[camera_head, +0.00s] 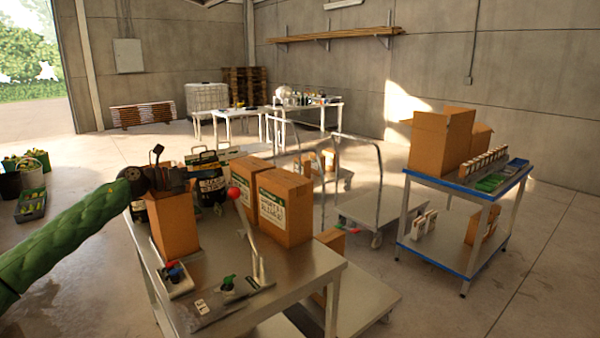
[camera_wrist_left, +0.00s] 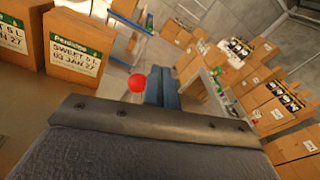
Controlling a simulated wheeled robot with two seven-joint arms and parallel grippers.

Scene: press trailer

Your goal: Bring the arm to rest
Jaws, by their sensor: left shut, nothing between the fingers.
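My left arm (camera_head: 70,235), in a green sleeve, comes in from the left in the head view. My left gripper (camera_head: 168,178) is dark and is over the tall open carton (camera_head: 174,226) at the table's left side. It is shut and empty. I cannot tell whether it touches the carton's rim. In the left wrist view the gripper's dark body fills the bottom, and its closed blue-grey fingers (camera_wrist_left: 163,88) show beyond it. My right gripper is in neither view.
The steel table (camera_head: 300,275) holds two closed cartons (camera_head: 285,207), a red ball (camera_head: 234,193) on a slanted rod, and small trays (camera_head: 178,280). Open floor (camera_head: 540,270) lies at the front right.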

